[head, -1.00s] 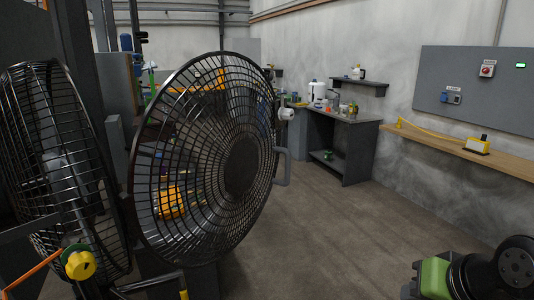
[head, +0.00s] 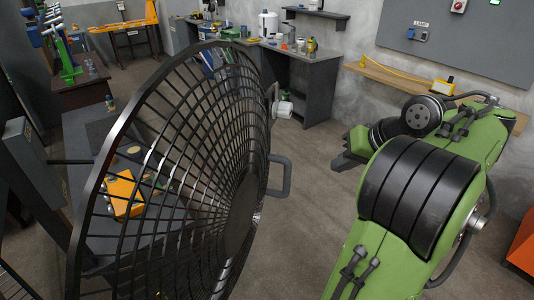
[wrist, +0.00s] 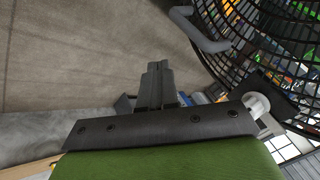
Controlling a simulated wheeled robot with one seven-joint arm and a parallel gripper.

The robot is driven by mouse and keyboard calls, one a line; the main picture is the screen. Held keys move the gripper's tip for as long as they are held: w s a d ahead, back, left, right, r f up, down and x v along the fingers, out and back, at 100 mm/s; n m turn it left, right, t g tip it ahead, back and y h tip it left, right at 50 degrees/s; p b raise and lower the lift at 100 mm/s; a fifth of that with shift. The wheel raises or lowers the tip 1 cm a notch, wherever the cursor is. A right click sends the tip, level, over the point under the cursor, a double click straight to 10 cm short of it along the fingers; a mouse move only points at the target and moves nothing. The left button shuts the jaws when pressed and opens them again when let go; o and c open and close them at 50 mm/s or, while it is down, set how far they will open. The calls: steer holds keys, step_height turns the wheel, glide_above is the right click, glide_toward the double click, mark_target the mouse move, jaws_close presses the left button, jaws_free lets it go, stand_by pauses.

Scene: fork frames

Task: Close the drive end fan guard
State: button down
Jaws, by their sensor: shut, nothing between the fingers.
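The drive end fan guard (head: 180,165) is a round black wire grille, standing swung open in the left half of the head view. A grey U-shaped handle (head: 287,178) sticks out from its right rim. A white round knob (head: 284,108) sits on the rim above it. My gripper (head: 336,163) is shut and empty, to the right of the handle and apart from it. In the wrist view my shut fingers (wrist: 155,78) point over the floor. The handle (wrist: 203,32) and guard (wrist: 275,35) are at upper right there. The fan housing is mostly out of view.
A dark workbench (head: 305,65) with bottles and jars stands behind, by the wall. A wooden shelf (head: 400,85) runs along the wall behind my arm. An orange box (head: 125,193) shows through the grille. Floor between guard and arm is clear.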

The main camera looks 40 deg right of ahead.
steer(key=w+a+f+b, duration=0.3)
steer(key=w+f+b, duration=0.3)
steer(key=w+f, duration=0.1)
steer(key=shift+w+a+f+b, duration=0.35)
steer(key=shift+w+a+b, duration=0.05)
